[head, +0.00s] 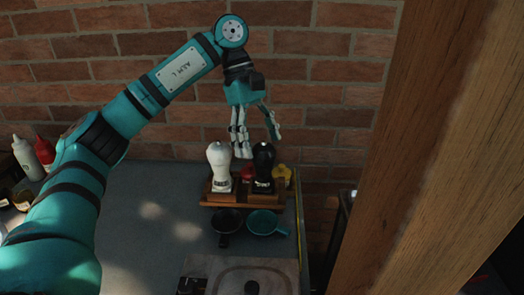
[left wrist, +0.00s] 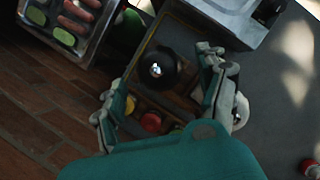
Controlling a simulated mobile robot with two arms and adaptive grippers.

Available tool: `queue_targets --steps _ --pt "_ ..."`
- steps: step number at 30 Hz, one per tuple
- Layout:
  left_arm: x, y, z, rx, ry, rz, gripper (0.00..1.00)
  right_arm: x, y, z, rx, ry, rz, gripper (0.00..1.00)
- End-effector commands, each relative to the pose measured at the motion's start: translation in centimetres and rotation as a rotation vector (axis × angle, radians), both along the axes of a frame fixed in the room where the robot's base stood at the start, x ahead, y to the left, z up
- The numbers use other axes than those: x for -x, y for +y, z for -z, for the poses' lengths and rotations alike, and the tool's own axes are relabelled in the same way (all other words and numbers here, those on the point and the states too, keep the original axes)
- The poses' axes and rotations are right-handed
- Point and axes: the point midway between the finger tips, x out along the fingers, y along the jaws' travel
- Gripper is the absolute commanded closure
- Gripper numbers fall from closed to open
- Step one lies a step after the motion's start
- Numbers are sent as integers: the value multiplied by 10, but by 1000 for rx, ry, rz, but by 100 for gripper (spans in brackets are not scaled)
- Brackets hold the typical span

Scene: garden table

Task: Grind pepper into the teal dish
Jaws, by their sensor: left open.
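The black pepper mill (head: 264,160) stands upright in a wooden rack (head: 222,199), right of a white mill (head: 219,168). The teal dish (head: 263,222), with a handle to its right, sits on the table just in front of the rack. My left gripper (head: 257,141) is open above the rack, its fingers pointing down near the black mill's top. In the left wrist view the black mill's round top (left wrist: 160,68) shows between the spread fingers (left wrist: 160,85). The white mill is mostly hidden there behind a finger. My right gripper is not in view.
A dark dish (head: 228,222) sits left of the teal dish. A lidded box (head: 225,276) is in front. Red and yellow items (left wrist: 151,122) share the rack. Bottles (head: 44,150) stand far left. A brick wall is behind; a wooden post (head: 430,150) is right. The middle-left tabletop is clear.

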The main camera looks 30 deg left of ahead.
Motion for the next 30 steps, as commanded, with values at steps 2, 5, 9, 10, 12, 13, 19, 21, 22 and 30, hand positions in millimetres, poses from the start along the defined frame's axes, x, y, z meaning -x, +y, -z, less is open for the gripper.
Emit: queue_targets --steps 2,5,9,10,12,13,19,21,22,30 --pt "1 -4 9 -1 1 1 26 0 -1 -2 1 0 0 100" --pt "2 -7 16 0 0 0 26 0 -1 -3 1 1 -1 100" --pt "3 -8 20 0 1 0 26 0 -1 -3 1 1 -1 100" --pt "2 -8 21 0 1 0 26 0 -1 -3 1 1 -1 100" --pt "2 -8 21 0 0 0 26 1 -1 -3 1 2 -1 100" --pt "2 -8 21 0 0 0 26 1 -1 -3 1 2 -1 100" --pt "2 -8 20 1 0 0 41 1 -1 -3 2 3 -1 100" --pt "2 -8 20 1 0 0 50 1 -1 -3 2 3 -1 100" --pt "2 -8 20 1 0 1 54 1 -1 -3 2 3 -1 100" --pt "2 -8 20 1 0 0 82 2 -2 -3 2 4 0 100"
